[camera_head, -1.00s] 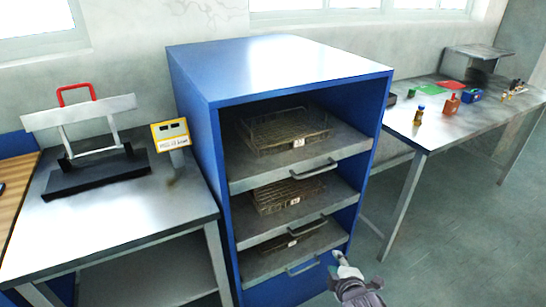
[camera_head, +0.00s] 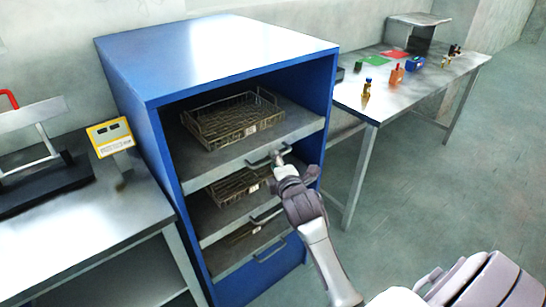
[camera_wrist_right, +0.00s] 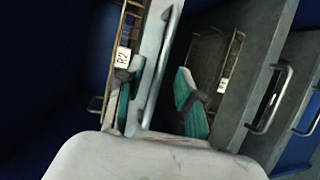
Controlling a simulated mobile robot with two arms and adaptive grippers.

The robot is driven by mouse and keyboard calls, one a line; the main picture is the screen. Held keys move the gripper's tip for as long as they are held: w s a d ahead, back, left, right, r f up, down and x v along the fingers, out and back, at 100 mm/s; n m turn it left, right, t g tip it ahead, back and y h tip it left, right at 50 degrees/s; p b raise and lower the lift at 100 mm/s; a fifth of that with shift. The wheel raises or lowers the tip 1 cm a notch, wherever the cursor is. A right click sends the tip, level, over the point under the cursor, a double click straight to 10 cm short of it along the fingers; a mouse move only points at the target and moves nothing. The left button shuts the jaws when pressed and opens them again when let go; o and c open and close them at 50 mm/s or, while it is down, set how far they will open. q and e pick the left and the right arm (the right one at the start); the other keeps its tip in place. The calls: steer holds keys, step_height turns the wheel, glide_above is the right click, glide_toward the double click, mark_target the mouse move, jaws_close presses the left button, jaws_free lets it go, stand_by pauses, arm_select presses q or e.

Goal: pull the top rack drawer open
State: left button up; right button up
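The top rack drawer (camera_head: 219,172) is a grey metal shelf in a blue cabinet (camera_head: 152,140), its front about level with the cabinet's front. A wire basket (camera_head: 238,124) sits on it. Its bar handle (camera_head: 256,163) is on the front, right of the middle. My right gripper (camera_head: 280,160) is at the right part of this handle. In the right wrist view the green-padded fingers of my right gripper (camera_wrist_right: 158,88) are apart, with the handle (camera_wrist_right: 163,65) running between them. Contact with the handle cannot be told. My left gripper is not in view.
Below are a middle drawer (camera_head: 219,229) with a basket (camera_head: 238,187) and a lower drawer (camera_head: 228,264). A metal table (camera_head: 92,235) with a yellow display (camera_head: 111,136) stands left. A bench (camera_head: 400,100) with small items stands right. The floor at right is open.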

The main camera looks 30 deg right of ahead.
steer(key=shift+x, duration=1.45)
steer(key=shift+c, duration=0.4)
jaws_close()
